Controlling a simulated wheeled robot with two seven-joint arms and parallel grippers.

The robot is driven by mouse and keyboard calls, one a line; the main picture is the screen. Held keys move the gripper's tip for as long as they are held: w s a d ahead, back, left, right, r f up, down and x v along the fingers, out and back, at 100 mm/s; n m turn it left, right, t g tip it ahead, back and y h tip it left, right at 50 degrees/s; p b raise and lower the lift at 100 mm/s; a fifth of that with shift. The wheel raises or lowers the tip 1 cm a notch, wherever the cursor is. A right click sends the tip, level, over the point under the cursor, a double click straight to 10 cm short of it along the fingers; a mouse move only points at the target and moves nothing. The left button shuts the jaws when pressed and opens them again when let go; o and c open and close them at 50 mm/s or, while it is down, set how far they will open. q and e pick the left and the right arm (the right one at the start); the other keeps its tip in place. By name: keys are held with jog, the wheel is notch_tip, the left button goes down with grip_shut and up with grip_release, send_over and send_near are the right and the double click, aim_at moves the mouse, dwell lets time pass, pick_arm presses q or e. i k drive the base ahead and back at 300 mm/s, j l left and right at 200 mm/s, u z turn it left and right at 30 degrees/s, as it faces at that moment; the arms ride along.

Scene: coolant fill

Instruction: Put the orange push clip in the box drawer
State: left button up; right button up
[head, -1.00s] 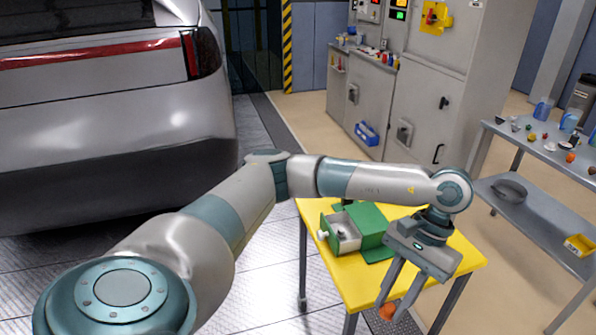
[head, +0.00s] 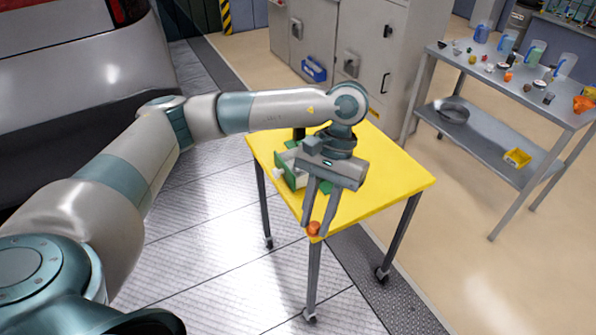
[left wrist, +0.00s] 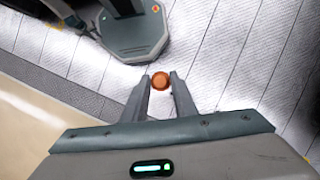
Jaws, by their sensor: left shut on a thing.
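My left gripper (head: 314,229) is shut on the orange push clip (head: 313,228), held between its fingertips near the front corner of the yellow table. The clip also shows as a round orange disc in the left wrist view (left wrist: 160,81), between the two fingers. The green box (head: 300,178) stands on the table behind the gripper, partly hidden by it. Its drawer (head: 287,172), with a white knob, points to the left. How far the drawer stands out and what lies in it are hard to see now. My right gripper is not in view.
The yellow table (head: 392,180) has free room at its right side. A grey two-shelf bench (head: 480,95) at the right carries several small items and jugs. A yellow bin (head: 517,158) sits on its lower shelf. A car (head: 60,70) stands at the left.

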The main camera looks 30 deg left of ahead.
aim_at(300, 181)
jog(key=i+j, duration=0.85)
